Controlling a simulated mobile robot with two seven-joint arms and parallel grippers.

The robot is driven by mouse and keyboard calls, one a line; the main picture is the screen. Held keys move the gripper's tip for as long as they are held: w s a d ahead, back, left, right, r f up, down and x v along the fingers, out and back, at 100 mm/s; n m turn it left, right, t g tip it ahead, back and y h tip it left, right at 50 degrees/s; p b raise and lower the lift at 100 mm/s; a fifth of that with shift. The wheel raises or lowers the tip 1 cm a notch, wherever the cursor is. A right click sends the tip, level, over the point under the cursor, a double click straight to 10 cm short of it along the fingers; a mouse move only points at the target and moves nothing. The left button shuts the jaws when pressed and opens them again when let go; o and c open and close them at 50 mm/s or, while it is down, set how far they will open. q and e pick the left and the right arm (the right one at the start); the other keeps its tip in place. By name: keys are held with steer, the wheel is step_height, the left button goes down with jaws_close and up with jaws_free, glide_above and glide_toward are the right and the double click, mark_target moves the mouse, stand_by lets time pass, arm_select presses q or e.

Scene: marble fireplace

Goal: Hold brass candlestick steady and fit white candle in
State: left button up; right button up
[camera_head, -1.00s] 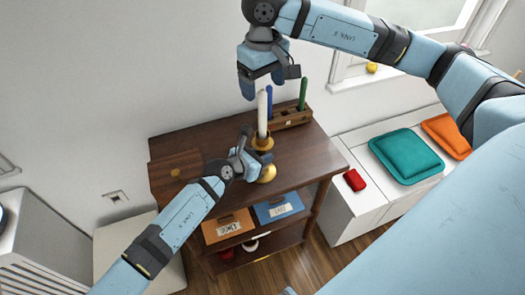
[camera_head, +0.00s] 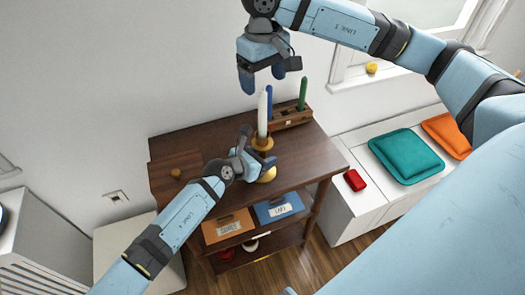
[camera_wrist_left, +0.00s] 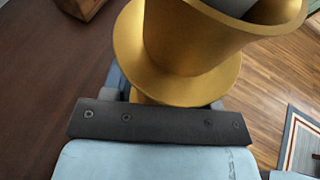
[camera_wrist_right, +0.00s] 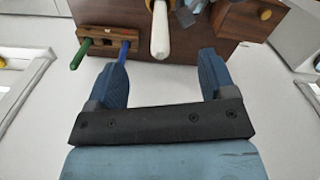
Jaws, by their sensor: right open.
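The brass candlestick (camera_head: 262,142) stands on the dark wooden cabinet top. The white candle (camera_head: 263,112) stands upright in its cup. My left gripper (camera_head: 259,162) is closed around the candlestick below the cup. In the left wrist view the brass cup and dish (camera_wrist_left: 185,45) fill the top and hide most of the fingers; a pale grey piece, seemingly the candle's base, shows inside the cup. My right gripper (camera_head: 263,82) is open and empty above the candle tip. In the right wrist view the candle (camera_wrist_right: 160,32) points toward the gap between its fingers (camera_wrist_right: 163,60), apart from both.
A wooden rack (camera_head: 291,118) with a blue candle (camera_head: 269,98) and a green candle (camera_head: 303,93) stands behind the candlestick. A small brass knob-like thing (camera_head: 175,173) is at the cabinet's left. A red item (camera_head: 354,180) and a teal cushion (camera_head: 405,155) lie on the white bench.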

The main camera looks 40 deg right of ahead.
arm_select(q)
steer(key=v, duration=1.2)
steer(key=shift+f, duration=0.1)
